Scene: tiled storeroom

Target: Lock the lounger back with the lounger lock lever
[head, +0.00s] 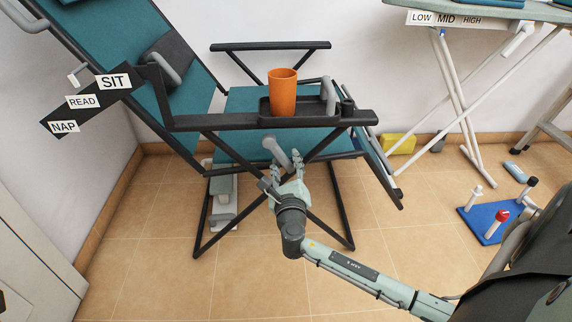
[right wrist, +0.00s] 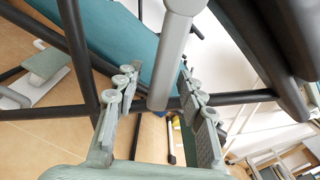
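The lounger (head: 245,108) has teal fabric on a black frame, with its back leaning to the left. A label strip (head: 83,101) reading SIT, READ and NAP is beside the back. A grey lever (head: 275,148) hangs at the near side of the seat, under the armrest; I take it to be the lock lever. My right gripper (head: 289,168) is at its lower end. In the right wrist view, the lever (right wrist: 172,60) comes down between the spread fingers (right wrist: 160,88), with gaps on both sides. Whether it touches a finger cannot be told. My left gripper is not in view.
An orange cup (head: 282,92) stands in a tray on the near armrest (head: 220,121), above my gripper. Other grey handles are on the back (head: 168,68) and armrest (head: 328,96). Black crossed legs surround the gripper.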

